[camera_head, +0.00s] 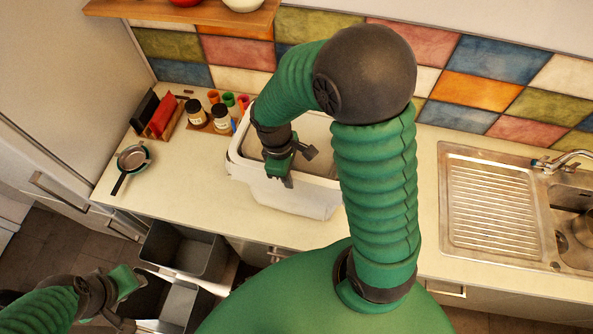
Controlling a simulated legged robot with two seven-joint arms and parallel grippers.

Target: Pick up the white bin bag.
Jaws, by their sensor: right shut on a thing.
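The white bin bag (285,197) stands on the counter, open at the top, with a pale rim and a greyish inside. My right arm passes in front of its right part and hides some of it. My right gripper (287,172) is at the bag's near upper edge and is shut on it. The exact grip on the edge is small and partly covered by the fingers. My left gripper (124,300) is open and empty at the lower left, over the pulled-out bins.
Grey bins (183,251) sit in an open drawer below the counter (190,190). Jars (208,117), a red-and-black holder (158,114) and a small pan (133,158) stand left of the bag. A steel sink (500,205) is at the right. A shelf (180,10) hangs above.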

